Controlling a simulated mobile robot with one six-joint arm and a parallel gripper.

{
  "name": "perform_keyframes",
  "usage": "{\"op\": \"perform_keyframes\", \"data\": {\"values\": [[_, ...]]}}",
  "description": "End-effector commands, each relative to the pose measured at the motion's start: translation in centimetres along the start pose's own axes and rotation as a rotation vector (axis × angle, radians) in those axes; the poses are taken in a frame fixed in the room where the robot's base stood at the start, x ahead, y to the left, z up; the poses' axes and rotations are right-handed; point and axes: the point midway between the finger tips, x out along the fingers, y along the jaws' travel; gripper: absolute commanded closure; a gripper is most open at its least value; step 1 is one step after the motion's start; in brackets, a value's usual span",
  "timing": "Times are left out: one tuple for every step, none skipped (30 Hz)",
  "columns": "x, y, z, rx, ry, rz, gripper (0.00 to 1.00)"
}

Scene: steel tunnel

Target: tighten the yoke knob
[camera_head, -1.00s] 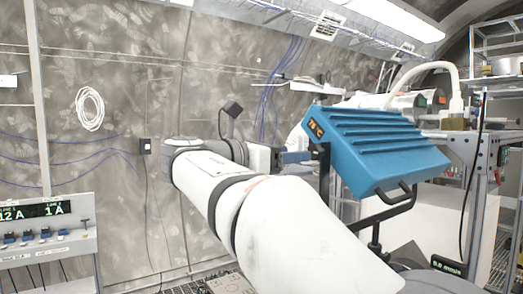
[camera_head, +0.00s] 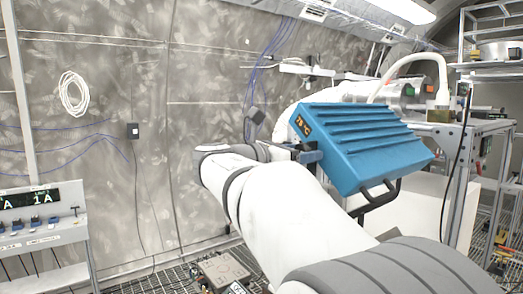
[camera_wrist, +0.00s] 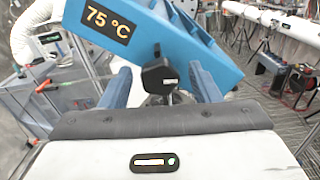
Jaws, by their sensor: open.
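A black lobed knob (camera_wrist: 160,76), which appears to be the yoke knob, stands between the two blue fingers of my gripper (camera_wrist: 160,72) in the wrist view. The fingers are open, one on each side of the knob, with gaps visible. Behind the knob is a ribbed blue unit (camera_wrist: 160,25) with an orange 75 °C display. In the head view, the tilted blue unit (camera_head: 365,145) has a black handle bracket (camera_head: 375,200) below it. My gripper (camera_head: 308,157) is at its left end there, and the knob cannot be made out.
A metal bench (camera_head: 460,130) with equipment and a white hose (camera_head: 415,58) stands behind the blue unit. A panel with switches and displays (camera_head: 38,212) is at the left. A box (camera_head: 225,268) lies on the grated floor.

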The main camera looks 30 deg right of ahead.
Motion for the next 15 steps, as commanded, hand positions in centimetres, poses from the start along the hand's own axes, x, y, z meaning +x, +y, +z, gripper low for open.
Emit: {"op": "perform_keyframes", "data": {"values": [[0.01,0.01,-0.03,0.000,0.000,0.000,0.44],[0.01,0.01,-0.03,0.000,0.000,0.000,0.44],[0.00,0.01,-0.03,0.000,0.000,0.000,0.44],[0.00,0.01,-0.03,0.000,0.000,0.000,0.44],[-0.01,0.01,-0.03,0.000,0.000,0.000,0.44],[-0.01,0.01,-0.03,0.000,0.000,0.000,0.47],[-0.01,0.01,-0.03,0.000,0.000,0.000,0.49],[-0.02,0.01,-0.03,0.000,0.000,0.000,0.52],[-0.02,0.01,-0.02,0.000,0.000,0.000,0.55],[-0.02,0.01,-0.03,0.000,0.000,0.000,0.58],[-0.02,0.01,-0.02,0.000,0.000,0.000,0.60],[-0.02,0.01,-0.02,0.000,0.000,0.000,0.63],[-0.03,0.01,-0.02,0.000,0.000,0.000,0.66],[-0.03,0.01,-0.02,0.000,0.000,0.000,0.68],[-0.03,0.01,-0.02,0.000,0.000,0.000,0.71]]}}
